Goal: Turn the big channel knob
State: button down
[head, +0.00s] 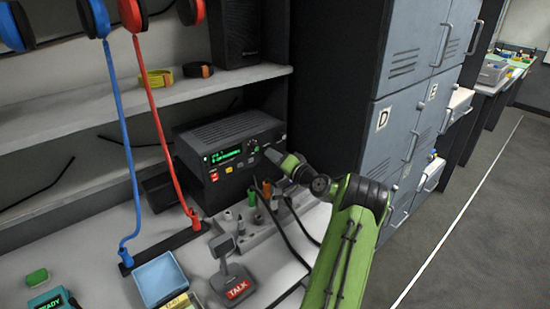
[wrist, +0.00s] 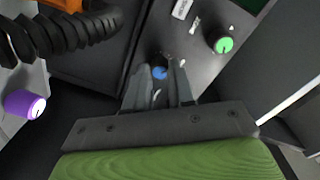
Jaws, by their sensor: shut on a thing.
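The radio (head: 225,135) is a dark box with a lit green display, standing under the shelf in the head view. My gripper (head: 270,154) is at the right part of its front, and hides some of the controls there. In the wrist view my gripper (wrist: 159,85) has its two grey fingers closed on either side of a knob with a blue face (wrist: 160,72) on a dark panel. It is shut on that knob. A green-faced knob (wrist: 222,45) with a white mark sits apart from the fingers, up and right. Whether the held knob is the big channel knob is not clear.
A grey box (head: 258,238) with several plugs and black cables is below my gripper. A TALK microphone (head: 232,280) stands in front. Grey lockers (head: 395,130) rise close on the right. The wrist view shows a coiled black cable (wrist: 60,35) and a purple knob (wrist: 25,104).

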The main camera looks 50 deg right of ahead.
jog(key=c, duration=1)
grip_release()
jog(key=shift+o, duration=0.2)
jog(key=shift+s, duration=0.15)
jog(key=v, duration=1.5)
jog(key=shift+s+a+p, duration=0.15)
jog(key=shift+s+p, duration=0.1)
jog(key=shift+p, duration=0.15)
